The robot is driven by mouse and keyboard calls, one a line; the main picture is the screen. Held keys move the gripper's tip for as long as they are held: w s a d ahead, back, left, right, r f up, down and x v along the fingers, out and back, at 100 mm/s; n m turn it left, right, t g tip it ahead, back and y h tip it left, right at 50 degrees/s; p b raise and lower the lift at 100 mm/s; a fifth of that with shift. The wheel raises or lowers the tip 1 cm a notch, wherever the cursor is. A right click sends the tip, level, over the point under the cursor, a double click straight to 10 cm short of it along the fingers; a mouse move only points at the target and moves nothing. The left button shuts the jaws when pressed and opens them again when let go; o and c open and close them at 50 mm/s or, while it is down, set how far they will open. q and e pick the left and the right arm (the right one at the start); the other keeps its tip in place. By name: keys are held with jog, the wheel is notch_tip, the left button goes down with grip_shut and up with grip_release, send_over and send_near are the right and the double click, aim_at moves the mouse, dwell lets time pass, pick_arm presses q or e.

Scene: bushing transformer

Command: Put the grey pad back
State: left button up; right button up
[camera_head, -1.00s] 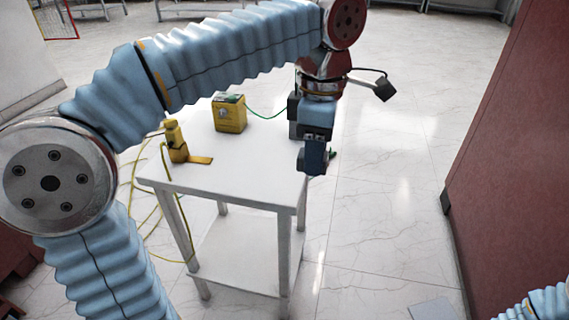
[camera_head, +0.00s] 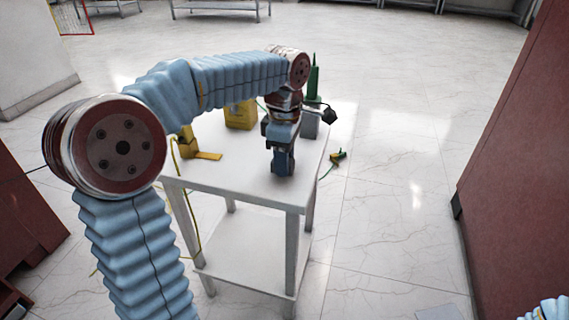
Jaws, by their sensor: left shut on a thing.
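My left gripper (camera_head: 284,172) points down over the front right part of the white table (camera_head: 230,183). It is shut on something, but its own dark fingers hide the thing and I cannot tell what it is. I cannot tell whether its tips touch the tabletop. A grey block (camera_head: 311,124) stands on the table just behind and to the right of the gripper. A flat grey piece (camera_head: 440,313) lies on the floor at the bottom edge. I cannot tell which of these, if any, is the grey pad. My right gripper is out of view.
A yellow box (camera_head: 240,115) and a yellow tool (camera_head: 190,145) with a cable are on the table's left side. A green cone (camera_head: 315,80) stands behind the grey block. A yellow-green piece (camera_head: 338,157) is past the table's right edge. Red-brown cabinets flank the open floor.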

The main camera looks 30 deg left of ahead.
pick_arm(q)
jog(key=shift+f, duration=0.6)
jog(key=shift+f, duration=0.1)
jog(key=o, duration=0.9)
jog(key=shift+o, duration=0.2)
notch_tip(320, 180, up, 12)
jog(key=p, duration=0.2)
